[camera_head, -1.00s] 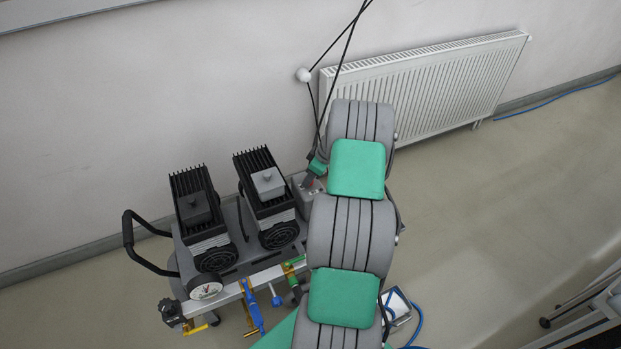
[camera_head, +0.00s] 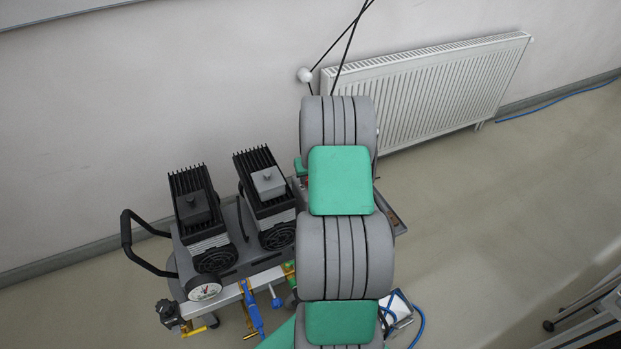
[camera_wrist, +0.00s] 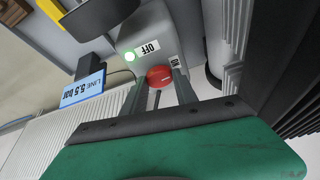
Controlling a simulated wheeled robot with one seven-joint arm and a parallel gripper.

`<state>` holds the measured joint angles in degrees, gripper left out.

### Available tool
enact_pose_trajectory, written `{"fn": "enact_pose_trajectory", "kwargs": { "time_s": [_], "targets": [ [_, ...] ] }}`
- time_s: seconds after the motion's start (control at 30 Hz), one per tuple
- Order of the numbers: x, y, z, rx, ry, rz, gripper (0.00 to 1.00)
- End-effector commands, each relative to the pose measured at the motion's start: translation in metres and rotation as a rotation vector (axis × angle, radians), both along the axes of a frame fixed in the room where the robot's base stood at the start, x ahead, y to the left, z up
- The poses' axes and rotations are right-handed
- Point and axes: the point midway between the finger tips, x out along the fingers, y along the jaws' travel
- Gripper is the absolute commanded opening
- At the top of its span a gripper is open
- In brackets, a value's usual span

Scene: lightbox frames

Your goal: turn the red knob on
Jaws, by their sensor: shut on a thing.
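The red knob (camera_wrist: 158,76) shows in the wrist view, on a grey panel between an OFF label (camera_wrist: 148,49) and a partly hidden ON label (camera_wrist: 175,62). My gripper (camera_wrist: 160,86) is shut on the knob, with one finger on each side of it. I cannot read clearly which way the knob's mark points. A small bright green light (camera_wrist: 129,57) shows beside the OFF label. In the head view my arm hides the knob and nearly all of my gripper.
The compressor cart carries two black finned motors (camera_head: 197,215) (camera_head: 266,195), a black handle (camera_head: 136,243) and a gauge (camera_head: 205,292). A white radiator (camera_head: 430,90) hangs on the wall behind. A blue LINE 5.5 bar display (camera_wrist: 83,89) is near the panel. Open floor lies right.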

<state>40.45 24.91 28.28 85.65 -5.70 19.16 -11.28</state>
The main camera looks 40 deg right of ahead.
Motion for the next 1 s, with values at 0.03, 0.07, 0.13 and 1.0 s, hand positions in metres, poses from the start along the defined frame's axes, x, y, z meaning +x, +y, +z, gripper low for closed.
{"fn": "enact_pose_trajectory", "kwargs": {
  "time_s": [0.03,0.07,0.13,1.0],
  "targets": [
    [0.0000,0.0012,-0.0009,0.002,0.001,-0.020,0.00],
    [-0.0001,0.0010,-0.0008,0.001,0.002,-0.032,0.00],
    [-0.0001,0.0010,-0.0005,0.001,0.002,-0.057,0.00],
    [0.0002,0.0008,-0.0002,0.001,0.001,-0.106,0.54]
  ]
}}
